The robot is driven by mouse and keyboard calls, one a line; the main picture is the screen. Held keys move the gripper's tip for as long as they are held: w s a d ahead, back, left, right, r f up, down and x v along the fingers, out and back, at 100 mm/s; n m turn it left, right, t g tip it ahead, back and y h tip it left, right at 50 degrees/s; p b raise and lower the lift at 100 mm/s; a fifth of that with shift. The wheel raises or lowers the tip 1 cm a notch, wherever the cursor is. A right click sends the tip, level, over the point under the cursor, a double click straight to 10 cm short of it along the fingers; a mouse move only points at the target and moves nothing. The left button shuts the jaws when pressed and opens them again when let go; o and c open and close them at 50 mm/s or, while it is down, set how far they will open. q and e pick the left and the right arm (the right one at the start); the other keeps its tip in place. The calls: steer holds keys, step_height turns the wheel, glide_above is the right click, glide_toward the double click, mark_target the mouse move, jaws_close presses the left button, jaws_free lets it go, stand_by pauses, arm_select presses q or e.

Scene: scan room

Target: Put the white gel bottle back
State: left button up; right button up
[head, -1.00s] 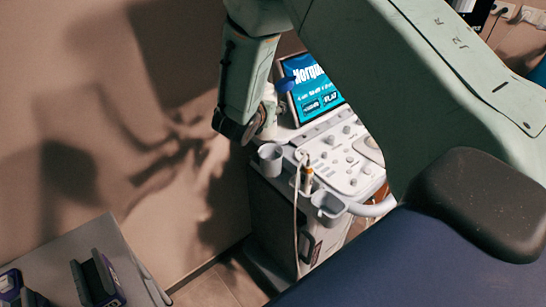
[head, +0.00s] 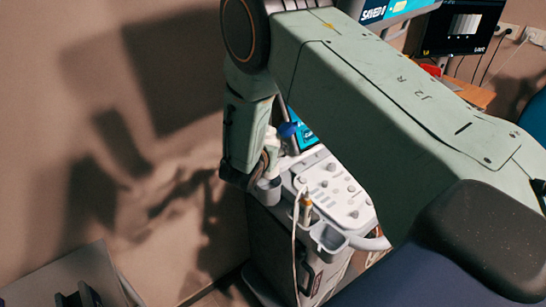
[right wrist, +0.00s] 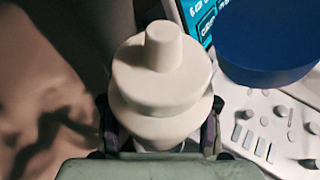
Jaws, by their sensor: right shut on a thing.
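The white gel bottle (right wrist: 160,88) stands upright between the fingers of my right gripper in the right wrist view, its stepped white top toward the camera. In the head view a small part of the bottle (head: 271,139) shows beside my right gripper (head: 262,168), which is shut on it. The gripper is right at the grey cup holder (head: 268,191) on the corner of the ultrasound cart. The bottle's lower part is hidden, so I cannot tell whether it is inside the cup. My left gripper is not in view.
A blue round object (right wrist: 268,40) is close to the bottle's right; it also shows in the head view (head: 287,130). The cart's control panel (head: 335,187) and a second grey holder (head: 327,238) are to the right. A wall is at left.

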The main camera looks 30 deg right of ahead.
step_height(320, 180, down, 3)
steer(key=shift+s+r, duration=0.1)
steer(key=shift+r, duration=0.1)
steer(key=shift+f, duration=0.35)
steer(key=shift+f, duration=0.1)
steer(key=shift+f+b, duration=0.3)
steer(key=shift+b, duration=0.15)
steer(key=o, duration=0.3)
steer(key=shift+f, duration=0.15)
steer(key=o, duration=0.6)
steer(key=shift+c, duration=0.2)
steer(key=shift+r, duration=0.2)
